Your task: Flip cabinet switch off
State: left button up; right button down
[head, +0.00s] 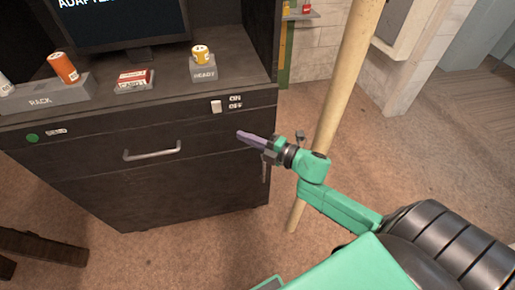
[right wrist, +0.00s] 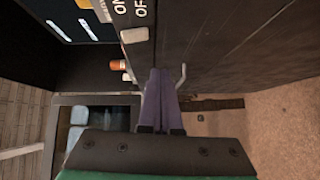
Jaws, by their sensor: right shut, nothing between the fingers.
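The dark cabinet (head: 180,185) stands ahead of me with a drawer handle (head: 152,152) on its front. A small white switch (head: 216,107) sits on the upper front panel, beside ON and OFF labels (head: 235,102). The switch also shows in the right wrist view (right wrist: 134,35), but its setting is too small to tell. My right gripper (head: 240,134) is shut and empty, with its purple fingers just right of and below the switch, apart from it. Its fingers also show in the right wrist view (right wrist: 157,80). My left gripper is not in view.
On the cabinet top are a monitor (head: 120,22), a rack block (head: 45,96) with an orange canister (head: 63,68), a red-and-white box (head: 134,80), and a READY block (head: 203,70) carrying a yellow item (head: 201,53). A wooden pole (head: 345,75) stands behind my right arm.

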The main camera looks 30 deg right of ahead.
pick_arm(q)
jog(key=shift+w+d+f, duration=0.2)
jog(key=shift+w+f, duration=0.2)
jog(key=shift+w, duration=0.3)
pick_arm(e)
jog(key=v, duration=0.2)
jog(key=f+v, duration=0.1)
jog(key=v, duration=0.1)
